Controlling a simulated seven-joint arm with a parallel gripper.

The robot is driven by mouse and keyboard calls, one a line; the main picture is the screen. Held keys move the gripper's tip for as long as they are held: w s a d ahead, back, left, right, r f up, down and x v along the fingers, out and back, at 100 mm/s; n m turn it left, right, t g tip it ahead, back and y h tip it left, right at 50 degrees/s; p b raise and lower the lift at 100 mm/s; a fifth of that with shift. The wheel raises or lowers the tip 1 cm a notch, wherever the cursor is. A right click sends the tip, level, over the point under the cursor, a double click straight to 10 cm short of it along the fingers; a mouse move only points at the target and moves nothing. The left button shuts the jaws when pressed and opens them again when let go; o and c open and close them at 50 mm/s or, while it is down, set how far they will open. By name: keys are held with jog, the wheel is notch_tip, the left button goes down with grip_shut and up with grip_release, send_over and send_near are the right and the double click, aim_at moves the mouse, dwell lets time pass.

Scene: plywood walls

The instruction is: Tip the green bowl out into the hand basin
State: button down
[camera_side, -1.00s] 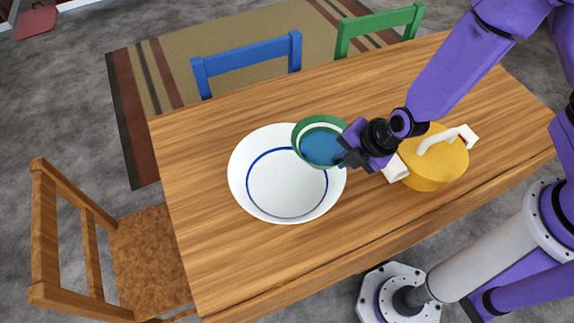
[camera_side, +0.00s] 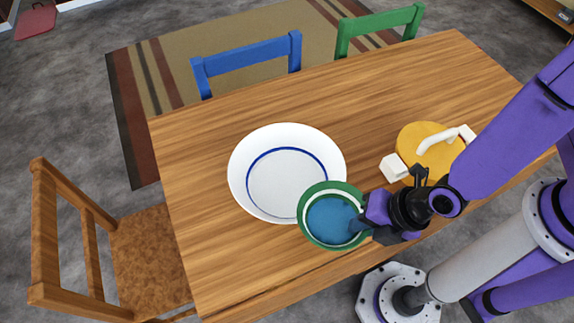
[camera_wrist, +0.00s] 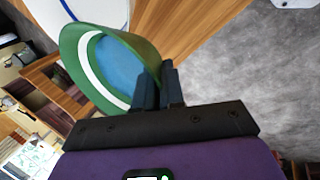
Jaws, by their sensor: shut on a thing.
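The green bowl (camera_side: 311,236) has a white band inside and blue contents (camera_side: 331,220). My gripper (camera_side: 364,222) is shut on its right rim and holds it up over the near right edge of the basin. In the wrist view the green bowl (camera_wrist: 150,54) is at the upper left, its rim between the fingers of my gripper (camera_wrist: 158,86). The hand basin (camera_side: 287,180) is white with a blue ring inside and stands on the table. It looks empty where I see it. The bowl hides its lower right rim. The bowl looks close to level in the side view.
Blue (camera_side: 250,62) and green (camera_side: 380,24) chairs are at the far edge. A wooden chair (camera_side: 150,255) is at the left. The table's far side is clear.

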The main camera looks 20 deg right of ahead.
aim_at(338, 200)
jog(key=shift+w+a+r+g, duration=0.15)
jog(key=shift+w+r+g, duration=0.75)
jog(key=shift+r+g, duration=0.2)
jog(key=shift+w+m+g, duration=0.3)
jog(key=shift+w+g, duration=0.2)
jog(key=shift+w+a+r+g+h, duration=0.15)
jog(key=shift+w+g+h, duration=0.15)
jog(key=shift+w+g, duration=0.55)
jog(key=shift+w+a+m+g, duration=0.2)
jog(key=shift+w+m+g, duration=0.1)
jog(key=shift+w+g, duration=1.05)
jog(key=shift+w+a+r+m+g+h+p, duration=0.15)
jog(key=shift+w+r+m+g+h+p, duration=0.2)
jog(key=shift+w+r+g, duration=1.35)
dwell(1.8)
jog(key=shift+s+f, duration=0.15)
jog(key=shift+s, duration=0.05)
jog(key=s+f+t, duration=0.2)
jog(key=t, duration=0.1)
jog(key=shift+s+d+f+t, duration=0.2)
jog(key=shift+s+f+t, duration=0.1)
jog(key=shift+s+f, duration=0.1)
jog(key=shift+s+f+n+t, duration=0.1)
jog(key=shift+s+n+t, duration=0.15)
jog(key=shift+n, duration=0.2)
